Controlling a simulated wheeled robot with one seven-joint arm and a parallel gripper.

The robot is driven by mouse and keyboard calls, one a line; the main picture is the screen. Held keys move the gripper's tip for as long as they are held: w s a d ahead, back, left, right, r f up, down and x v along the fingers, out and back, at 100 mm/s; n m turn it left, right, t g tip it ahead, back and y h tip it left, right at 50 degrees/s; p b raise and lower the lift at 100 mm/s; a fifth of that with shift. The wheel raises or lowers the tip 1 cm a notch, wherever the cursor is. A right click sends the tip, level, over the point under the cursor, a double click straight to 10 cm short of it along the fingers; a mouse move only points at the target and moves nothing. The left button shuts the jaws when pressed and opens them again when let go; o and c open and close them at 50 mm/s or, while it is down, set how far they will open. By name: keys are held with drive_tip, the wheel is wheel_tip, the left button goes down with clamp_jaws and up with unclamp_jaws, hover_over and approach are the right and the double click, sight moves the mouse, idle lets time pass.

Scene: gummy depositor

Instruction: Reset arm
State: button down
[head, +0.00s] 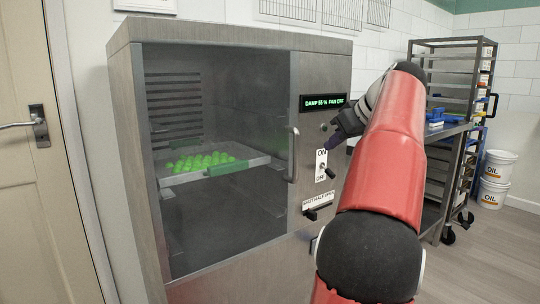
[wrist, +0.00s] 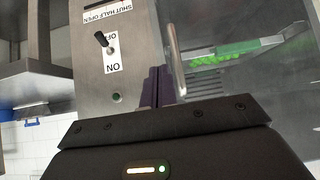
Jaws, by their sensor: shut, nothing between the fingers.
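My gripper (head: 343,131) is at the right of the steel cabinet's front, beside the control panel and under the lit display (head: 323,103), which reads "DAMP 55 % FAN OFF". In the wrist view its dark fingers (wrist: 156,86) are together with nothing between them, between the toggle switch and the door handle. The toggle switch (head: 322,170) sits on the ON/OFF plate below my gripper, its lever tilted towards OFF. It also shows upside down in the wrist view (wrist: 103,43). My gripper's contact with the panel cannot be told.
The cabinet (head: 127,110) has a glass door with a vertical handle (head: 293,155). Inside, a tray (head: 225,168) carries several green gummies. A SHUT/HALF/OPEN slider (head: 312,214) is below the switch. A steel table, a rack (head: 445,42) and oil buckets (head: 494,178) stand right.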

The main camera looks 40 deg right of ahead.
drive_tip(key=w+a+f+g, duration=0.1)
drive_tip(key=w+a+f, duration=0.15)
drive_tip(key=a, duration=0.45)
drive_tip(key=w+a+f, duration=0.1)
drive_tip(key=w+a, duration=0.2)
drive_tip(key=a, duration=0.4)
drive_tip(key=s+a+f+g+y, duration=0.1)
drive_tip(key=a+f, duration=0.3)
drive_tip(key=a, duration=0.4)
drive_tip(key=s+a+f+g, duration=0.1)
drive_tip(key=a+f, duration=0.4)
drive_tip(key=a, duration=0.3)
drive_tip(key=s+a+f+g, duration=0.1)
drive_tip(key=s+a+f, duration=1.1)
drive_tip(key=f, duration=0.3)
drive_tip(key=shift+f+n, duration=0.3)
drive_tip(key=shift+n, duration=0.1)
